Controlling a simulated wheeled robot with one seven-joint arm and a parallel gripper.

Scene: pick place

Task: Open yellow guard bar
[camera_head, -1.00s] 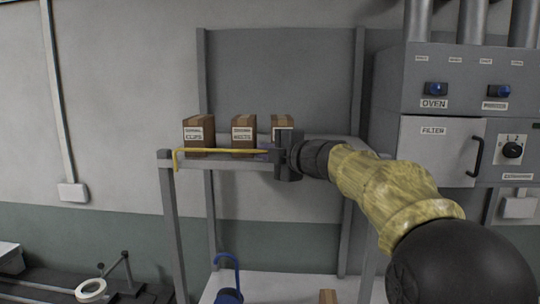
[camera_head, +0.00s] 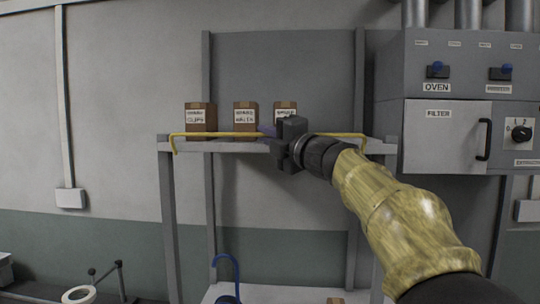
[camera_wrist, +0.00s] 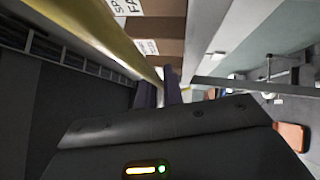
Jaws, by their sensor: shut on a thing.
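The yellow guard bar (camera_head: 220,134) runs level across the front of the upper shelf, in front of the boxes, with bent ends at left and right. My dark gripper (camera_head: 274,144) is at the bar's middle, shut on it and hiding that stretch. The bar also shows in the wrist view (camera_wrist: 95,38), running from the upper left down to my fingers (camera_wrist: 164,92). The exact contact of the fingers with the bar is hard to make out.
Several brown boxes, one of them at the left (camera_head: 201,121), stand on the upper shelf (camera_head: 225,147) behind the bar. A grey oven and filter cabinet (camera_head: 440,130) stands close at the right. A blue hooked item (camera_head: 226,262) is on the lower shelf.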

